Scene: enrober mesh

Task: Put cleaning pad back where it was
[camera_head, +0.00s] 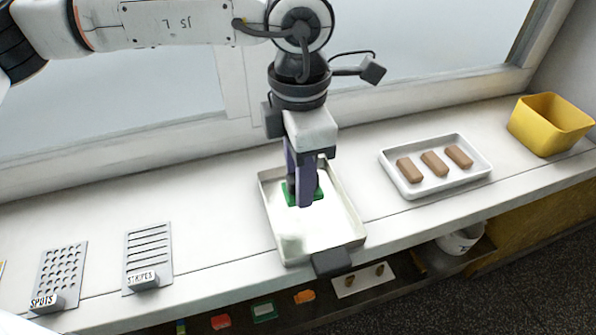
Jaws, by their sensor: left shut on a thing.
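The green cleaning pad (320,191) is low inside a shallow white tray (352,222), toward the tray's back half. My left gripper (303,192) points straight down over the tray and is shut on the pad. The fingers cover the pad's middle, so only its green edges show. I cannot tell whether the pad touches the tray floor. My right gripper is not in view.
A plate marked STRIPES (149,250) and a plate marked SPOTS (62,270) lie left. A white tray (480,176) with three brown bars and a yellow bin (547,128) stand right. A lower shelf holds several small items, including an orange one (304,297).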

